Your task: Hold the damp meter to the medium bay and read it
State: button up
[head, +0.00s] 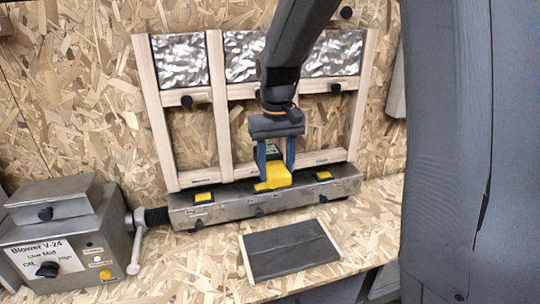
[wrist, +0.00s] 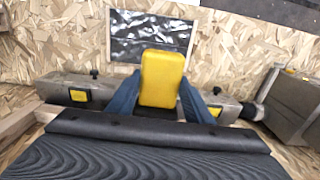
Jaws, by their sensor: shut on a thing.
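My gripper (head: 275,160) is shut on the yellow damp meter (head: 272,178), which has a small dark greenish screen at its top. In the wrist view the yellow meter (wrist: 162,78) stands between the blue fingers (wrist: 160,98). Which is the medium bay I cannot tell; the labels on the bottom rail are too small to read. I cannot tell whether the meter touches anything.
A grey blower (head: 62,240) with a dial, lights and a lever stands at left, joined to the metal box by a black hose (head: 157,216). A dark panel with wooden edges (head: 290,250) lies on the bench in front. Bare bench (head: 385,215) shows at right.

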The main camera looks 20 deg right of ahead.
aim_at(268, 149)
jog(key=shift+w+r+b, duration=0.15)
jog(key=shift+w+b, duration=0.55)
jog(key=shift+w, duration=4.05)
jog(key=shift+w, duration=0.1)
jog(key=shift+w+p, duration=0.15)
jog(key=shift+p, duration=0.2)
jog(key=shift+r, duration=0.1)
jog(key=s+p, duration=0.3)
jog(key=s, duration=0.6)
jog(key=shift+s+p, duration=0.3)
jog(key=shift+p, duration=0.05)
jog(key=shift+s, duration=0.25)
